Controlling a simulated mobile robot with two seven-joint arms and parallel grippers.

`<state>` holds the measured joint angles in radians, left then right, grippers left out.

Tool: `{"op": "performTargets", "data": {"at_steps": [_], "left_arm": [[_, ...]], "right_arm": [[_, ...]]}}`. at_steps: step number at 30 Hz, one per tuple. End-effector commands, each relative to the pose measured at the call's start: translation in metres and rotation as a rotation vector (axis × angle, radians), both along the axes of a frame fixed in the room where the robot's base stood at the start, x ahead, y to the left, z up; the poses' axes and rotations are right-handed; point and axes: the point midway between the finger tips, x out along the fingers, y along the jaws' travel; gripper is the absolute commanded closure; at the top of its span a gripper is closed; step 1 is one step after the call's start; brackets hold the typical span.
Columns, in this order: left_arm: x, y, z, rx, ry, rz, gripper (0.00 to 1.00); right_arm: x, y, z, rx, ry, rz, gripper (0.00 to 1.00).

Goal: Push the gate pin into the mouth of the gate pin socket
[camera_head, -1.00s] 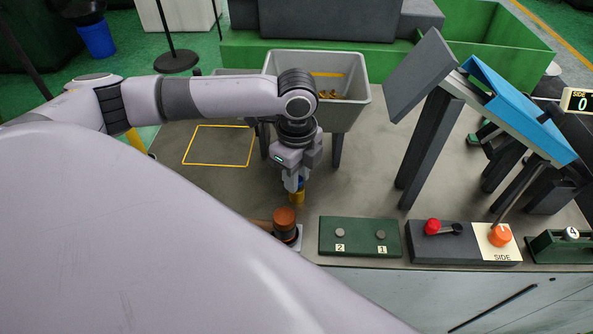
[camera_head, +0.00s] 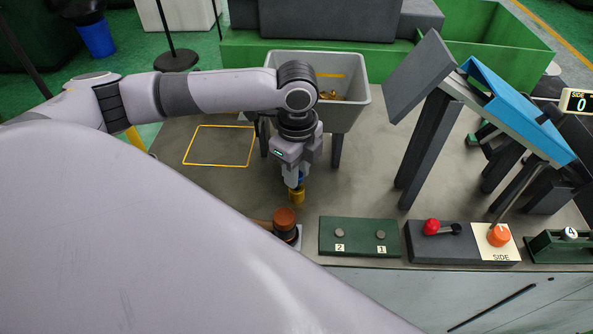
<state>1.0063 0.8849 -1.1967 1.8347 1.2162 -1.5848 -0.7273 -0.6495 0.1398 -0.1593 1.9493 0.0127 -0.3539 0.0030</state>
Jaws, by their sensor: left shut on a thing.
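My left gripper (camera_head: 296,184) points down over the grey bench, left of centre. It is shut on a small yellow cylindrical piece (camera_head: 297,195) with a bit of blue at its top. I cannot tell for sure whether this is the gate pin; the fingers hide part of it. A brown round-topped knob (camera_head: 285,218) on a dark base stands just in front of the piece. The gate pin socket cannot be made out with certainty. A green block (camera_head: 347,249) with two grey round buttons, marked 2 and 1, lies to the right. My right gripper is out of view.
A grey bin (camera_head: 352,102) with yellow pieces stands behind the gripper. A blue sloped chute (camera_head: 520,112) on dark posts stands at right. A dark control block (camera_head: 432,248) with red and orange knobs sits at the front edge. A yellow-outlined area (camera_head: 205,164) is empty.

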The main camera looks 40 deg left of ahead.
Motion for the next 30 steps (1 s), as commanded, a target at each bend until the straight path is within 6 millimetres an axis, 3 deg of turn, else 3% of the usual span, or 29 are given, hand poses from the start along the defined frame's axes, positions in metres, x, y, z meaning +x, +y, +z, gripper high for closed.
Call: {"op": "performTargets", "data": {"at_steps": [9, 30], "left_arm": [[0.0000, 0.0001, 0.0104, 0.001, -0.001, 0.000, 1.00], [-0.0002, 0.0000, 0.0101, 0.000, 0.000, 0.000, 1.00]], "right_arm": [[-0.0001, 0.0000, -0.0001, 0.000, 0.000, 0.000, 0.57], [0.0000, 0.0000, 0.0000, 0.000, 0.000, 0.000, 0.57]]}}
